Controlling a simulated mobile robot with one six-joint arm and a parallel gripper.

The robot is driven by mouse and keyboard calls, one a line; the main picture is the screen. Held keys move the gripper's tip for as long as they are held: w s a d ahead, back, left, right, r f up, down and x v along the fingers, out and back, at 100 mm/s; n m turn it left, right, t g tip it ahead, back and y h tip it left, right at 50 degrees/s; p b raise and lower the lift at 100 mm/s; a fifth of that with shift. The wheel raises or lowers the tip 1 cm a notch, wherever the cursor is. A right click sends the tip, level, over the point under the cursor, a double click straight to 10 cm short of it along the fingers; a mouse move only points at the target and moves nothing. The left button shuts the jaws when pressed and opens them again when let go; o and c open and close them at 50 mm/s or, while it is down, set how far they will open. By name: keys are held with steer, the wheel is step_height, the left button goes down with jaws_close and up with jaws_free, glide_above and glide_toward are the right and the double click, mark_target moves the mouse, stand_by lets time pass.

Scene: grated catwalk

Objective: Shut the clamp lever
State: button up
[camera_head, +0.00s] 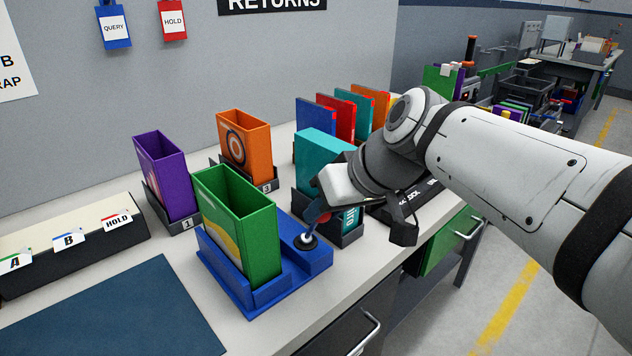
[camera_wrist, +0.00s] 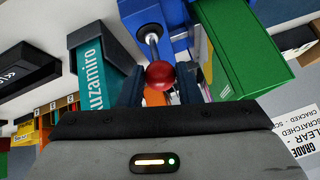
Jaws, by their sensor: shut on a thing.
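The clamp lever is a short metal rod with a red ball knob (camera_wrist: 160,75), standing on a blue fixture (camera_head: 315,262). Its rod and dark round pivot (camera_head: 306,241) show at the fixture's right side in the head view, the rod leaning up and to the right. A green open-topped case (camera_head: 262,240) stands in the fixture, left of the lever. My gripper (camera_head: 322,208) reaches down from the right over the lever. In the wrist view its two dark fingers (camera_wrist: 161,88) sit on either side of the knob, shut on it. The fingertips are partly hidden.
A teal case (camera_head: 318,150) in a dark holder stands close behind my gripper. Purple (camera_head: 163,175) and orange (camera_head: 243,145) cases stand in holders behind the fixture. A dark blue mat (camera_head: 130,315) lies at front left. The bench's front edge is just right of the fixture.

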steer(key=shift+s+f, duration=0.1)
steer(key=shift+f, duration=0.05)
steer(key=o, duration=1)
steer(key=shift+c, duration=0.2)
steer(key=shift+r, duration=0.2)
step_height(320, 180, up, 10)
steer(key=p, duration=0.2)
steer(key=shift+f, duration=0.15)
steer(key=s+d+f+m+g+h+p, duration=0.1)
steer(key=s+d+f+m+h+p, duration=0.1)
steer(key=d+p, duration=0.4)
steer(key=s+d+f+m+g+h+p, duration=0.1)
steer(key=s+d+f+m+h+p, duration=0.2)
steer(key=p, duration=0.6)
steer(key=s+d+f, duration=0.2)
steer(key=s+d, duration=0.1)
steer(key=d, duration=0.1)
steer(key=shift+s+d+f+m+h+p, duration=0.15)
steer(key=shift+f+m+h+p, duration=0.15)
steer(key=shift+f+h, duration=0.1)
